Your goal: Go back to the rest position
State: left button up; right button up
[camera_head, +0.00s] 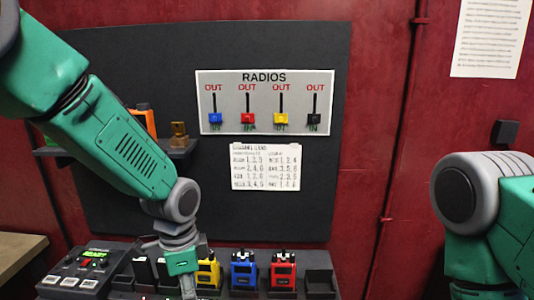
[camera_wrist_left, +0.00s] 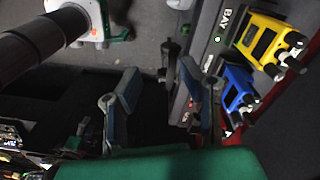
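My left arm comes down from the upper left in the head view. Its wrist is over the front row of radio slots, and the gripper is mostly cut off by the bottom edge. In the left wrist view my left gripper (camera_wrist_left: 158,90) has its two fingers apart with nothing between them. A yellow radio (camera_head: 208,273), a blue radio (camera_head: 243,271) and a red radio (camera_head: 283,270) stand in the slots right of the wrist. The yellow (camera_wrist_left: 268,40) and blue (camera_wrist_left: 238,88) ones also show right of the fingers in the wrist view. My right arm is at the right edge; its gripper is out of view.
A control box (camera_head: 80,284) with a green display and buttons sits at the front left. A radios board (camera_head: 265,75) with four coloured tags and a paper chart (camera_head: 266,167) hang on the dark panel. A shelf (camera_head: 180,148) holds an orange item. The rightmost slot (camera_head: 319,280) looks empty.

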pick_arm(q)
jog(key=s+a+f+n+b, duration=0.2)
jog(key=s+f+b, duration=0.15)
jog(key=f, duration=0.45)
jog(key=s+a+f+n+b, duration=0.15)
jog(key=s+f, duration=0.25)
jog(key=f, duration=0.4)
jog(key=s+a+f+n+b, duration=0.2)
jog(key=s+f+n+b, duration=0.15)
jog(key=f, duration=0.45)
jog(key=s+a+f+n+b, duration=0.3)
jog(key=s+f, duration=0.3)
jog(key=s, duration=0.2)
jog(key=s+a+f+n+t+b, duration=0.1)
jog(key=s+a+f+n+b, duration=0.2)
jog(key=s+f, duration=0.4)
jog(key=shift+s+a+f+n+b, duration=0.25)
jog(key=shift+s+a+n+b, duration=0.2)
jog(key=shift+s+a, duration=0.4)
